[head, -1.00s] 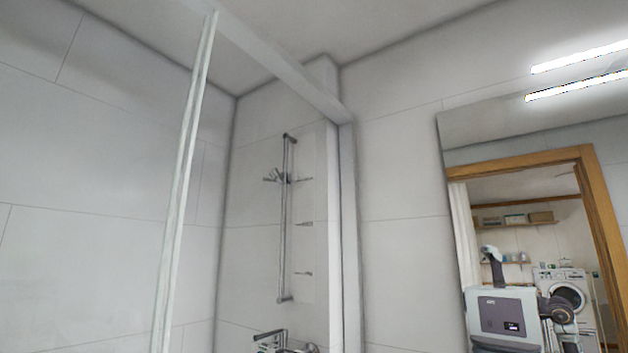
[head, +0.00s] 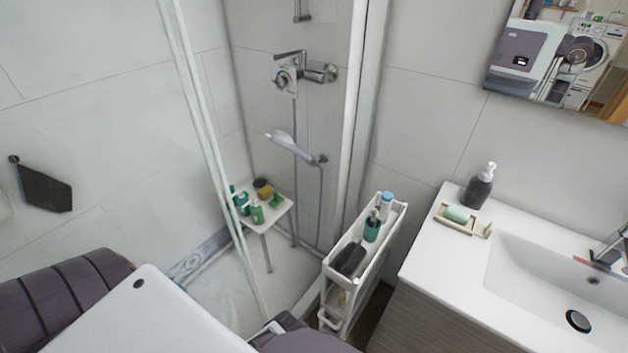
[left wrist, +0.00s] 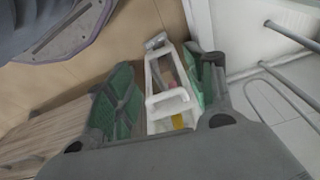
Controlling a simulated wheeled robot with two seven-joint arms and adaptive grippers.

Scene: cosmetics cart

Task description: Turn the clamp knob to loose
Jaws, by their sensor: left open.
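I cannot make out a clamp knob for certain. A hand shower (head: 292,147) hangs lower, by a small wall fitting (head: 322,159). My left gripper (left wrist: 165,85) is open and empty in the left wrist view, its green-padded fingers apart. The white cart (left wrist: 172,104) lies beyond, between the fingers. My right gripper is not in view.
The narrow white cart (head: 378,258) holds bottles and a dark brush. A small white shower stool (head: 266,222) carries bottles. A glass panel edge (head: 208,140) stands left of the mixer. The washbasin counter (head: 430,250) is at right; a mirror (head: 560,60) hangs above.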

